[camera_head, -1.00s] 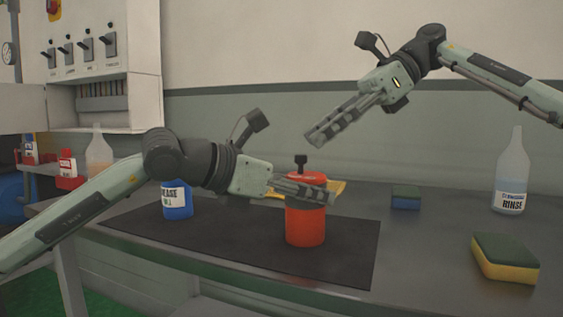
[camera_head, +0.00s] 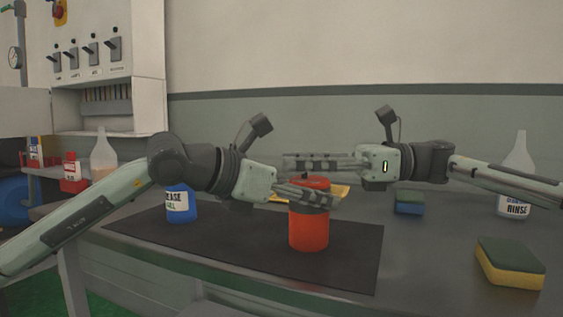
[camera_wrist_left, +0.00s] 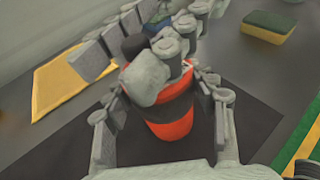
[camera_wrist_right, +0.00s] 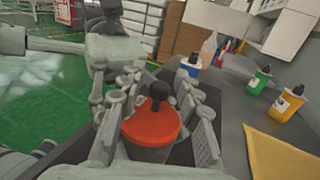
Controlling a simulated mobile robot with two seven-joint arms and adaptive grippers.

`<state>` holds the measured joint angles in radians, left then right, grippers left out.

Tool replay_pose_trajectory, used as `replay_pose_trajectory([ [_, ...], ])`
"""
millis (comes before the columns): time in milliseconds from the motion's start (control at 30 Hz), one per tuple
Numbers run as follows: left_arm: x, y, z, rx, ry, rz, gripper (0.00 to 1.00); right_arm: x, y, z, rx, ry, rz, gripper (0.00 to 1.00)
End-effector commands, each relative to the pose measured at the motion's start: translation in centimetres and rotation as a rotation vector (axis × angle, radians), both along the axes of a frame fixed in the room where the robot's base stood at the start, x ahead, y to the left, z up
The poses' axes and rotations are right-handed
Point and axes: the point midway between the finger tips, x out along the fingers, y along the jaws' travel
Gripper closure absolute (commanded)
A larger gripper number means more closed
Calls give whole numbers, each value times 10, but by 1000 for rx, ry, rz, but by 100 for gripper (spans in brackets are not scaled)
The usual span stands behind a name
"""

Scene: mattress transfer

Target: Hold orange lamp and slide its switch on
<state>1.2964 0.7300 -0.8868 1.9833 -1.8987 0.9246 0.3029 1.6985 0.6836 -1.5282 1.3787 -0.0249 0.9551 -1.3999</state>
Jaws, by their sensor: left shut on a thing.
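The orange lamp (camera_head: 309,232) is a red-orange cylinder with a dark band, upright at the dark mat (camera_head: 240,240). My left gripper (camera_head: 312,198) is shut on its upper body; the left wrist view shows the lamp (camera_wrist_left: 172,130) between the fingers. My right gripper (camera_head: 305,162) is level, just over the lamp's top. In the right wrist view its fingers are spread on both sides of the red top (camera_wrist_right: 150,126), with the black knob (camera_wrist_right: 160,94) between them. I see no clear contact with the knob.
A blue bottle (camera_head: 180,205) stands left of the lamp, and a yellow cloth (camera_head: 340,191) lies behind it. At right are a blue sponge (camera_head: 408,204), a yellow-green sponge (camera_head: 510,266) and a rinse bottle (camera_head: 517,165). The mat's front is clear.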

Motion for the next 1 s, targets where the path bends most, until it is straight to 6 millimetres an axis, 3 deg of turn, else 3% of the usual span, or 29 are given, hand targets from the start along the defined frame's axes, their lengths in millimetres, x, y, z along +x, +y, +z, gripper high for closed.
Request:
replay_pose_trajectory([
  [200, 0, 0, -1, 1, 2, 0, 88, -2, 26, 0, 0, 0, 1, 66],
  [567, 0, 0, -1, 0, 3, 1, 88, -2, 31, 0, 0, 0, 0, 66],
  [833, 0, 0, -1, 1, 2, 0, 88, -2, 30, 0, 0, 0, 0, 98],
  [1000, 0, 0, -1, 1, 2, 0, 88, -2, 30, 0, 0, 0, 0, 100],
])
